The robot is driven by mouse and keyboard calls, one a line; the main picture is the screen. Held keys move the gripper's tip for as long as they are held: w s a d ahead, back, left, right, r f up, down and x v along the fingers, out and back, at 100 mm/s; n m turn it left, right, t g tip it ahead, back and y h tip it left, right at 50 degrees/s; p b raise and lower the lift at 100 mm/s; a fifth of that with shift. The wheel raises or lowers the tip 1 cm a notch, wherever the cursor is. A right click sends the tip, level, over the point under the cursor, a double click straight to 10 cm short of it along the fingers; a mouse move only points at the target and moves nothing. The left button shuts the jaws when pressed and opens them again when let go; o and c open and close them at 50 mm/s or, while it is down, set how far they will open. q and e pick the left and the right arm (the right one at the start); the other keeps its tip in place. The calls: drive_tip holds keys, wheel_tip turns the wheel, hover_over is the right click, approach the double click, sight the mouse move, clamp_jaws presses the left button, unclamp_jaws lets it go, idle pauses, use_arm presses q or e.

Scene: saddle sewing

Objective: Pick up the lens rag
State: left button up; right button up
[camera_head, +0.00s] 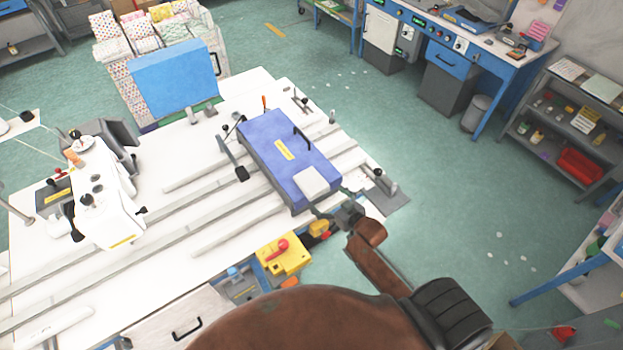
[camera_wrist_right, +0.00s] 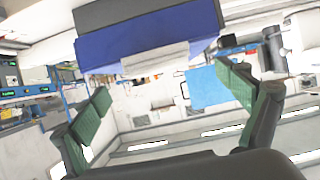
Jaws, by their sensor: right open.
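The lens rag appears to be the pale grey folded cloth (camera_head: 313,181) lying on the near right end of the blue box (camera_head: 275,150) on the white table. The cloth also shows in the right wrist view (camera_wrist_right: 155,57), against the blue box (camera_wrist_right: 150,38) and beyond the fingers. My right gripper (camera_head: 322,214) is just off that end of the box, close to the cloth. In the right wrist view its two green-padded fingers (camera_wrist_right: 168,100) are spread wide with nothing between them. I cannot tell whether a finger touches the cloth. My left gripper is not in view.
A white sewing machine (camera_head: 105,195) stands on the left of the table (camera_head: 215,262). Raised rails (camera_head: 185,240) run along the table. A yellow box with a red knob (camera_head: 284,255) sits at the near edge. A light blue panel (camera_head: 175,78) stands at the back. Open floor lies to the right.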

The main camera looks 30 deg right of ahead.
sight(317, 188)
drive_tip(key=shift+w+r, duration=0.2)
drive_tip(key=shift+w, duration=0.2)
drive_tip(key=p+x, duration=0.1)
drive_tip(key=x, duration=0.5)
drive_tip(key=shift+d+p, duration=0.15)
drive_tip(key=shift+p, duration=0.25)
drive_tip(key=shift+w+f, duration=0.25)
drive_tip(key=shift+w, duration=0.2)
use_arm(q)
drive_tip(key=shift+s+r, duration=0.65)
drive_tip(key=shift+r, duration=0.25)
use_arm(e)
drive_tip(key=shift+c, duration=0.5)
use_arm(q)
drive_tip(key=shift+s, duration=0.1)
use_arm(e)
drive_tip(key=c, duration=1.2)
drive_tip(key=shift+r, duration=0.2)
drive_tip(key=shift+c, duration=0.2)
